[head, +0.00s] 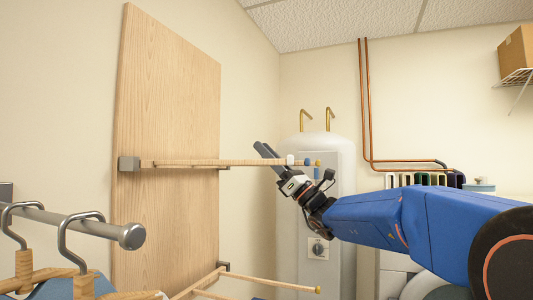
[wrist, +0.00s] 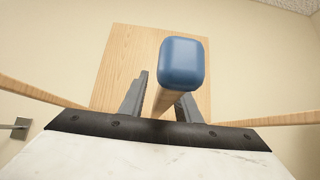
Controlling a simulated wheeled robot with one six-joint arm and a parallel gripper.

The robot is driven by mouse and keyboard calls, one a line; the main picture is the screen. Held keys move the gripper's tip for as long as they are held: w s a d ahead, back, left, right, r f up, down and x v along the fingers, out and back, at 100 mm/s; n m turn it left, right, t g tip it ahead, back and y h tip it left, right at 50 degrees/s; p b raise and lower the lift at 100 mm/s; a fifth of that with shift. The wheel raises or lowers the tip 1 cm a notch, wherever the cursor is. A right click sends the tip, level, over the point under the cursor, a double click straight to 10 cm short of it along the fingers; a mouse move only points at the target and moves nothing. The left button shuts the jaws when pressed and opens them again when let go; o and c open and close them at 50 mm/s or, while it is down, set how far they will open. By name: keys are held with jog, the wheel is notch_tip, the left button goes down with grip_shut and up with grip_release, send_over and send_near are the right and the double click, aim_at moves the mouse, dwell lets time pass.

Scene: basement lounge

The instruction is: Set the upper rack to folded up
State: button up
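The upper rack (head: 200,162) is a wooden frame on the tall wooden panel (head: 165,80). It stands out about level from the panel, with coloured tips at its outer end. My gripper (head: 262,149) reaches up to the rack's outer part from the lower right, and its dark fingers show above the rack's line. In the wrist view, my gripper's two fingers (wrist: 162,98) are apart. A wooden rack bar with a blue end (wrist: 183,64) lies in front of and between them. I cannot tell whether they touch it. The bar hides part of the right finger.
A lower wooden rack (head: 262,283) sticks out from the panel's foot. A metal clothes rail (head: 85,225) with hangers is at the lower left. A white tank (head: 325,225) stands behind my gripper, with copper pipes (head: 366,110) to its right. Space above the upper rack is clear.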

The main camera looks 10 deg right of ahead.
jog(key=shift+c, duration=0.6)
grip_shut()
jog(key=shift+r, duration=0.15)
